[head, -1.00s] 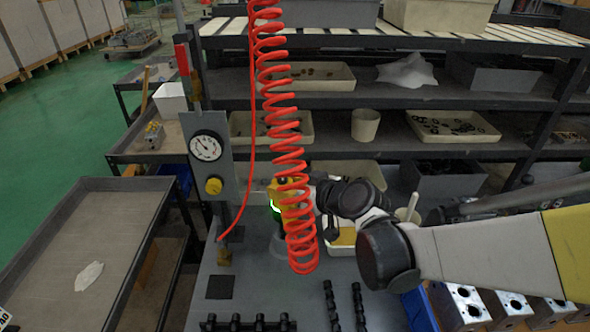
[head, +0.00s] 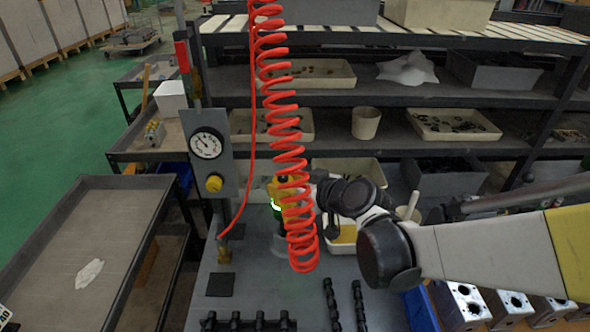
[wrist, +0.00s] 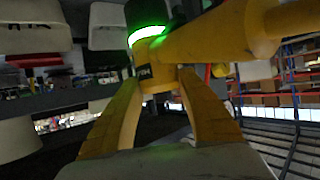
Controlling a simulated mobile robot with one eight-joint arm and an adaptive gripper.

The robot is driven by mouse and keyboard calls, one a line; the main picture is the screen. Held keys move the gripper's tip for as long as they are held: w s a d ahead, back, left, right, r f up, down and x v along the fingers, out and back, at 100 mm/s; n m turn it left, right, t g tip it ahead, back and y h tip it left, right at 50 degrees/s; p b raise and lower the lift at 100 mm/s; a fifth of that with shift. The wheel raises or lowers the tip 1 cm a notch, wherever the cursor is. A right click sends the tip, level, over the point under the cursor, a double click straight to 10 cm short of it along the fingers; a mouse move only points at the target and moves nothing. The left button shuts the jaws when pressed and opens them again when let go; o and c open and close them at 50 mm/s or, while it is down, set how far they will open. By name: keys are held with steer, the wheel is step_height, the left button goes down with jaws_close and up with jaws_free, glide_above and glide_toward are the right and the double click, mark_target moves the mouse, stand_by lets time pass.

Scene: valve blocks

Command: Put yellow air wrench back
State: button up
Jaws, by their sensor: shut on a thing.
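The yellow air wrench (head: 284,190) is behind the red coiled hose in the head view, which hides part of it. A glowing green ring sits between its yellow body and a dark part below. A grey round base (head: 279,243) stands under it on the bench; whether the two touch is hidden. In the wrist view the wrench (wrist: 205,45) fills the upper middle, with the green ring at its left end. My gripper (wrist: 163,78) has its two yellowish fingers shut on the wrench. In the head view the fingers are mostly hidden by the hose.
The red coiled hose (head: 287,150) hangs in front of the wrench. A gauge panel (head: 207,160) stands to its left. Black parts (head: 247,323) and metal valve blocks (head: 460,302) lie at the front. A shelf with bins (head: 440,124) is behind. A bare bench patch (head: 255,285) is clear.

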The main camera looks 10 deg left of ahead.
steer(key=shift+f+b, duration=3.05)
steer(key=shift+f, duration=0.45)
stand_by(0.3)
steer(key=o, duration=1.3)
steer(key=v, duration=1.2)
steer(key=shift+d, duration=0.1)
steer(key=s+d+f+m+h, duration=0.1)
steer(key=s+d+m+h, duration=0.2)
steer(key=d, duration=0.5)
steer(key=s+d+f+m+h, duration=0.1)
steer(key=s+d+m+h, duration=0.2)
steer(key=s+d, duration=0.2)
steer(key=s+d+f+m+g+h, duration=0.1)
steer(key=s+d+m+h, duration=0.3)
steer(key=d, duration=0.7)
steer(key=shift+s+d+f, duration=0.3)
steer(key=shift+d+f, duration=0.05)
steer(key=shift+d, duration=0.05)
